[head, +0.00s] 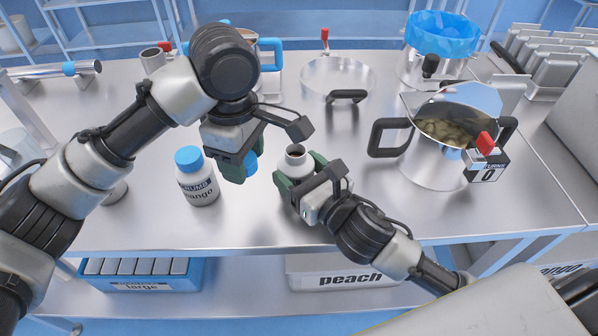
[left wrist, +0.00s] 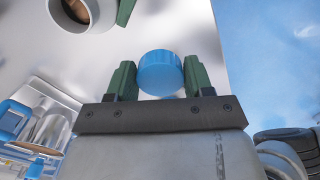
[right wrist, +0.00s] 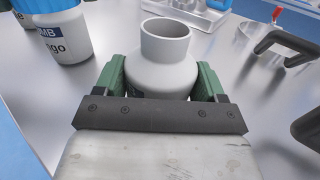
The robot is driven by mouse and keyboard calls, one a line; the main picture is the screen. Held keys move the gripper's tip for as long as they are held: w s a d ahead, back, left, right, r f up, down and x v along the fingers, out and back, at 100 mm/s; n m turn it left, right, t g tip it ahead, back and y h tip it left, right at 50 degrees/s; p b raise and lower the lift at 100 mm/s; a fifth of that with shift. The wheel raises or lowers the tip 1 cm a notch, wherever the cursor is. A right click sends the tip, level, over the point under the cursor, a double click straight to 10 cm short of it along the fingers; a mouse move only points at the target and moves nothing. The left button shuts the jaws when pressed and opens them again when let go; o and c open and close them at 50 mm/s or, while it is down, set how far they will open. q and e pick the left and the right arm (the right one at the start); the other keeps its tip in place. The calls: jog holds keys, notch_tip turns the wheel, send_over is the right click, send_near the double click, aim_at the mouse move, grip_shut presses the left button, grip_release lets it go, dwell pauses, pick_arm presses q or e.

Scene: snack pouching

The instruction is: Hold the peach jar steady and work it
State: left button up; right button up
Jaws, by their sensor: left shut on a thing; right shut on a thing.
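A white jar (head: 296,162) stands on the steel table with its mouth uncovered. Its label is hidden, so I cannot read its name. My right gripper (head: 300,176) is shut around the jar's body; the right wrist view shows the jar (right wrist: 163,65) upright between the green fingers. My left gripper (head: 240,165) is shut on a blue lid (left wrist: 160,73), held to the left of the jar and apart from it. Something brown shows inside the jar's mouth (left wrist: 85,12) in the left wrist view.
A blue-capped mango jar (head: 198,187) stands left of the left gripper. A peach bin (head: 345,278) sits below.

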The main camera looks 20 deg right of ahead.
jog(key=shift+f, duration=0.1)
jog(key=o, duration=1.7)
